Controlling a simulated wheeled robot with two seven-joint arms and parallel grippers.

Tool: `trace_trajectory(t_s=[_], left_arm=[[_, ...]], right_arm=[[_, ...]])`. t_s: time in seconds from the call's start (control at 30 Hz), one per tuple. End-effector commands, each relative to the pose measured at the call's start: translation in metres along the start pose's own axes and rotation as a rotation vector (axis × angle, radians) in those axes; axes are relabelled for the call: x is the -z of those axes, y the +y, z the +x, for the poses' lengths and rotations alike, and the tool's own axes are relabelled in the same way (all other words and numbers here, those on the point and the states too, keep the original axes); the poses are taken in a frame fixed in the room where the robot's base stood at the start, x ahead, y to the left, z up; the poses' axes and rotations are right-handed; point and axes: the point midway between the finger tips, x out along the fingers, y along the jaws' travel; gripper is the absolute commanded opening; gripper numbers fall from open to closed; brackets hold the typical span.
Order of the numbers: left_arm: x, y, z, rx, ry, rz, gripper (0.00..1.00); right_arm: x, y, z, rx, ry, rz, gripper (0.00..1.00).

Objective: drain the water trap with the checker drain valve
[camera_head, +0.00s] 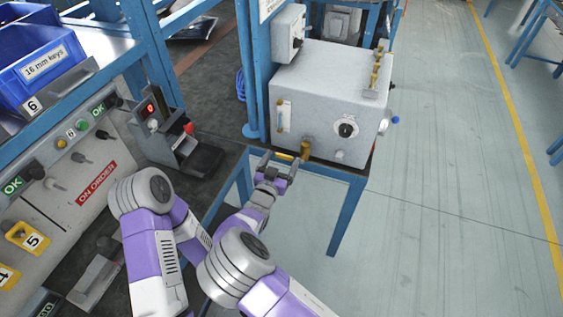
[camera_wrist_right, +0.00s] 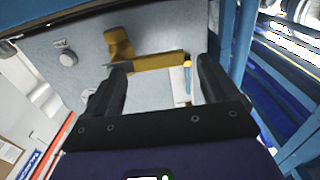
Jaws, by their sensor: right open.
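The checker is a light grey box (camera_head: 325,95) on a blue stand. Its brass drain valve (camera_head: 305,149) is low on the front face. In the right wrist view the valve's brass body (camera_wrist_right: 118,43) and its straight brass lever (camera_wrist_right: 160,62) show close up, with the lever lying across the picture. My right gripper (camera_head: 278,163) is in front of the checker's lower front, left of the valve. Its open fingers (camera_wrist_right: 160,82) point at the face, with the lever between or just beyond their tips; contact cannot be told. My left gripper is not in view.
A narrow gauge (camera_head: 281,116) and a black dial (camera_head: 347,128) are on the checker's front. A blue post (camera_head: 246,70) stands close at its left. A bench with a red-display device (camera_head: 150,110) and blue bins (camera_head: 40,65) is at left.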

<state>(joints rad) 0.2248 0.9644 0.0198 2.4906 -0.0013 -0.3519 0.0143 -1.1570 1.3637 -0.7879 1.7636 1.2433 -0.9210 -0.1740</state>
Motion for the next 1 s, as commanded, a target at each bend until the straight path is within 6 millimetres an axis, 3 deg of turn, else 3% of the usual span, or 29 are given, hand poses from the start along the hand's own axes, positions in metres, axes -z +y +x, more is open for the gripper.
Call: trace_trajectory(t_s=[0.33,0.87,1.0], left_arm=[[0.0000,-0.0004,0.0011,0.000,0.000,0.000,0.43],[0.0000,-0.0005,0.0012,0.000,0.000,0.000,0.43],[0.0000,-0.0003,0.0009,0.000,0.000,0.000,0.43]], right_arm=[[0.0001,0.0000,0.0061,0.001,-0.001,-0.001,0.88],[-0.0001,0.0000,0.0058,0.001,-0.001,-0.001,0.09],[-0.0004,0.0013,0.0063,-0.001,-0.001,-0.005,0.07]])
